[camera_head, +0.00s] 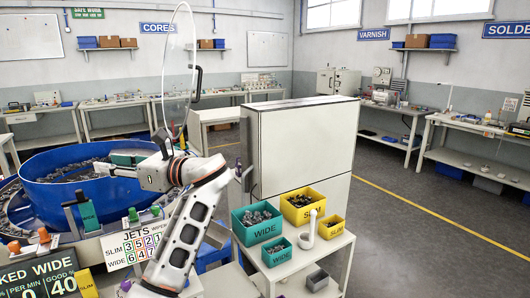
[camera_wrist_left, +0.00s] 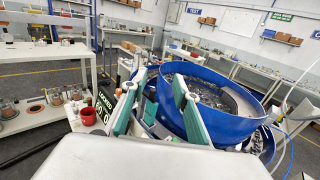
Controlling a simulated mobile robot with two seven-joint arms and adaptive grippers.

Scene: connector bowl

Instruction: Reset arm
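My left arm rises from the bottom of the head view, and its left gripper (camera_head: 110,164) points left over the blue feeder bowl (camera_head: 58,194). In the left wrist view the gripper (camera_wrist_left: 159,82) shows two teal-padded fingers spread apart, with nothing between them. The blue bowl (camera_wrist_left: 215,118) lies beyond and right of the fingers there, with small dark parts inside. Whether the fingers touch the bowl cannot be told. My right gripper is in neither view.
Teal WIDE bins (camera_head: 257,232) and yellow SLIM bins (camera_head: 302,217) with parts stand on a small table right of my arm. A white cabinet (camera_head: 300,150) stands behind. A JETS sign (camera_head: 136,243) is left of the arm. Open floor (camera_head: 420,230) lies at right.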

